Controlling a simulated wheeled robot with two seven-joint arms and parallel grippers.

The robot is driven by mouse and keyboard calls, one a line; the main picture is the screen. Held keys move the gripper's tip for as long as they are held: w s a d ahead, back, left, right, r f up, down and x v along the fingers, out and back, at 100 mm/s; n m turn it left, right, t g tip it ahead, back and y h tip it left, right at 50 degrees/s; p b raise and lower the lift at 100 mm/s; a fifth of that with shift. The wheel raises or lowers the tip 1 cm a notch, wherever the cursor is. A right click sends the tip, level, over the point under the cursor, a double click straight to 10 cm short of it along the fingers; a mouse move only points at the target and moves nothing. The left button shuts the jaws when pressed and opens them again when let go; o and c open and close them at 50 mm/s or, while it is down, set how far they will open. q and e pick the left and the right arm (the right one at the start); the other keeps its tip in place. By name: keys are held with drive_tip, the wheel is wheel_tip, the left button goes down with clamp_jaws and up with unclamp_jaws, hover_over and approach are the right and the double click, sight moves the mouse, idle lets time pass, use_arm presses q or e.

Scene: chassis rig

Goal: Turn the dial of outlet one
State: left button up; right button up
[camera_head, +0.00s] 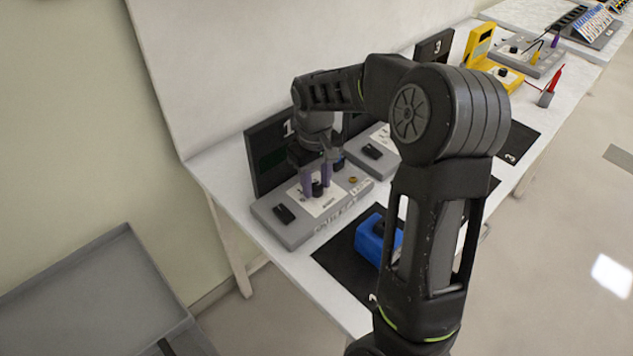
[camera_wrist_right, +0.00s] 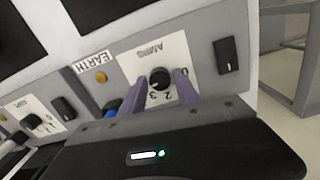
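Outlet one is a grey box (camera_head: 290,232) in front of a dark panel marked 1 (camera_head: 267,155); it also shows upside down in the right wrist view (camera_wrist_right: 205,28). Its dial (camera_wrist_right: 160,79) is a round black knob with a white pointer mark, on a white plate with numbers. My right gripper (camera_head: 317,184) reaches down to the dial. In the right wrist view its two purple fingers (camera_wrist_right: 160,82) stand open on either side of the dial, with a gap visible on each side. My left gripper is not in view.
A black rocker switch (camera_wrist_right: 228,55) and a brass earth terminal (camera_wrist_right: 101,77) flank the dial plate. A second grey outlet (camera_head: 372,150) stands beside it. A blue device (camera_head: 370,238) lies on a black mat (camera_head: 345,262), and a yellow device (camera_head: 478,48) stands further back.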

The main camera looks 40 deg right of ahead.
sight(316, 187)
drive_tip(key=shift+o, duration=1.1)
wheel_tip(316, 187, up, 8)
drive_tip(key=shift+a+f+b, duration=0.1)
drive_tip(key=shift+b, duration=0.2)
